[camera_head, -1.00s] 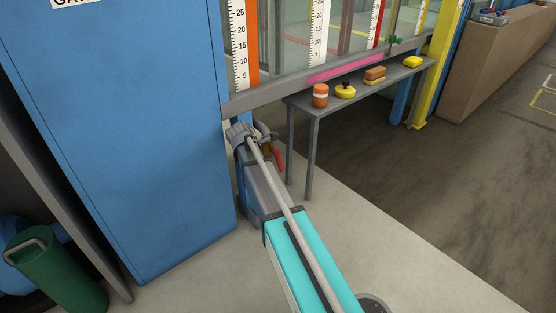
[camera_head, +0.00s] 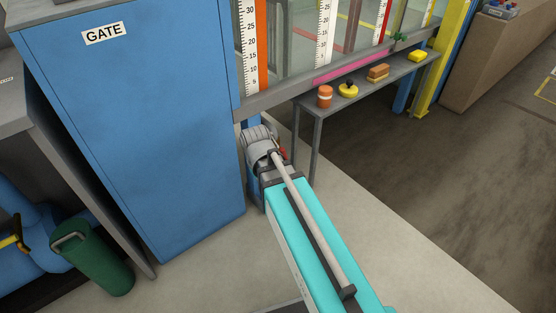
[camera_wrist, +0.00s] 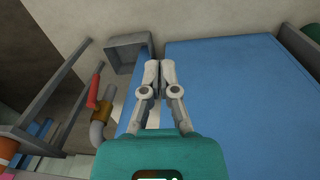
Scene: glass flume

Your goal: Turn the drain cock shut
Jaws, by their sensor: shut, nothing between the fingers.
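The drain cock shows in the wrist view as a brass body (camera_wrist: 104,106) on a grey bent pipe (camera_wrist: 98,132). In the head view only a bit of the red lever (camera_head: 282,152) shows past my arm's wrist. The brass body and my fingers are hidden there.
The blue cabinet marked GATE (camera_head: 130,130) stands close left of my arm. A grey bench (camera_head: 400,79) with an orange jar (camera_head: 325,96), yellow item (camera_head: 348,89) and sponges stands right. A grey open box (camera_wrist: 128,55) lies beyond my fingers. Floor at right is clear.

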